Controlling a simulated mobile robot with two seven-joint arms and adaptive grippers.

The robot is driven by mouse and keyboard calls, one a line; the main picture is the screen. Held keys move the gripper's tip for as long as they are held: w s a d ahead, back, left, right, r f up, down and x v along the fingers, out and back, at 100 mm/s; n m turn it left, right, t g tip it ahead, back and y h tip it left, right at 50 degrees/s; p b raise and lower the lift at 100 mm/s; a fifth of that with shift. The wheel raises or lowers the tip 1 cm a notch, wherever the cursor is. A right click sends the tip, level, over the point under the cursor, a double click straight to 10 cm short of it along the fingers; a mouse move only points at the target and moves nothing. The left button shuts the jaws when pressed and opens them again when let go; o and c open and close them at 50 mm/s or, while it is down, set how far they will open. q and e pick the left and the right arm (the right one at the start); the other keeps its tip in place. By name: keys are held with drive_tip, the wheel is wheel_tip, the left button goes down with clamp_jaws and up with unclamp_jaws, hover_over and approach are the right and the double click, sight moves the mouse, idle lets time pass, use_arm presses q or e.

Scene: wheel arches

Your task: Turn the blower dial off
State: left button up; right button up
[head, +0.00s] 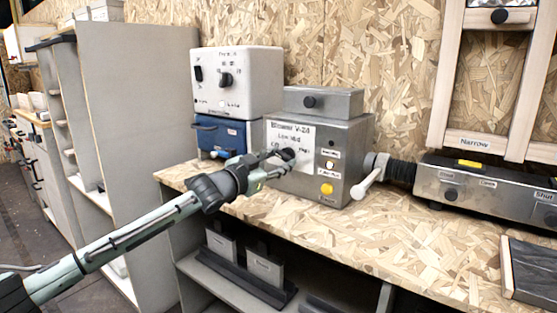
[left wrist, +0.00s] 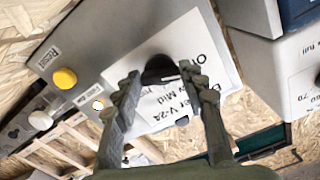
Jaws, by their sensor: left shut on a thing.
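The blower unit (head: 345,165) is a grey metal box on the workbench, marked "Blower V-2A". Its white label (head: 285,130) carries the words Low, Mid and High, partly covered by my gripper. The black blower dial (head: 289,154) is on this label; it also shows in the left wrist view (left wrist: 158,66). My left gripper (head: 274,160) reaches the front panel from the left. In the left wrist view its two fingers (left wrist: 160,76) sit on either side of the dial, shut on it. The dial's pointer is hidden, so I cannot tell its setting.
A white control box (head: 255,85) stands on a blue case (head: 222,136) left of the blower. A yellow button (head: 327,189) is low on the blower's panel. A white-handled lever (head: 370,178) sticks out at its right. The bench (head: 370,235) in front is clear.

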use_arm(q)
drive_tip(key=o, duration=1.2)
drive_tip(key=shift+c, duration=0.2)
drive_tip(key=v, duration=1.2)
